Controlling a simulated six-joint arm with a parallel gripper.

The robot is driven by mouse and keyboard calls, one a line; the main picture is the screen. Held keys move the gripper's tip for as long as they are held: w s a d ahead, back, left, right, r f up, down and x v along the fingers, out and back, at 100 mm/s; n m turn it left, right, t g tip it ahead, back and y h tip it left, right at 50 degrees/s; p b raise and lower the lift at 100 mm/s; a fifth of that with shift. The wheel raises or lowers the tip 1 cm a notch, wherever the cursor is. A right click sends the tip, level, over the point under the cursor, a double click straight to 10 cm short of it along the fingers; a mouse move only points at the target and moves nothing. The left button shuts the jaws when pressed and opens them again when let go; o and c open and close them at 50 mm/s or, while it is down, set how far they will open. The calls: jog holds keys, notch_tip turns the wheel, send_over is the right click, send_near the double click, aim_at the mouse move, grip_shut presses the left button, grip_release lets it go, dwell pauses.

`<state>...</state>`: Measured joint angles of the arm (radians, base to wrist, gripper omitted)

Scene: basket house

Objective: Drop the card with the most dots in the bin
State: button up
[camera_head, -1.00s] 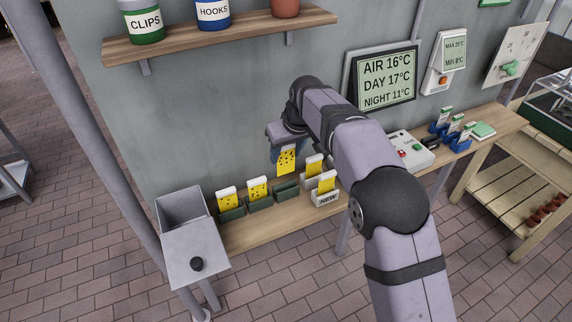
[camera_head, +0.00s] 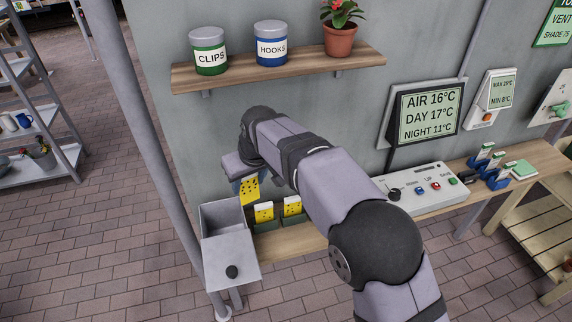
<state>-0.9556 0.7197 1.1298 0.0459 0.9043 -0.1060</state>
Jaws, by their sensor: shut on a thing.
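My gripper (camera_head: 243,182) is shut on a yellow card (camera_head: 250,191) with several dark dots, held above the bench. The card hangs just above and to the right of the back of the grey bin (camera_head: 222,216). The bin's lid (camera_head: 231,262) with a black knob sits at its front, and its top is open behind the lid. Two other yellow dotted cards, one (camera_head: 264,211) left and one (camera_head: 292,206) right, stand in dark green holders on the bench. My arm hides the holders farther right.
A shelf (camera_head: 290,68) above carries a CLIPS tin (camera_head: 209,52), a HOOKS tin (camera_head: 271,45) and a potted plant (camera_head: 340,38). A grey post (camera_head: 150,130) stands left of the bin. A control box (camera_head: 428,188) sits on the bench to the right.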

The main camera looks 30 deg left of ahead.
jog(key=s+a+r+n+p, duration=0.1)
jog(key=s+a, duration=0.3)
jog(key=s, duration=0.4)
jog(key=shift+r+p, duration=0.3)
jog(key=shift+p, duration=0.15)
jog(key=shift+w+f, duration=0.1)
notch_tip(320, 180, down, 9)
jog(key=b, duration=0.6)
jog(key=o, duration=1.1)
jog(key=shift+r, duration=0.2)
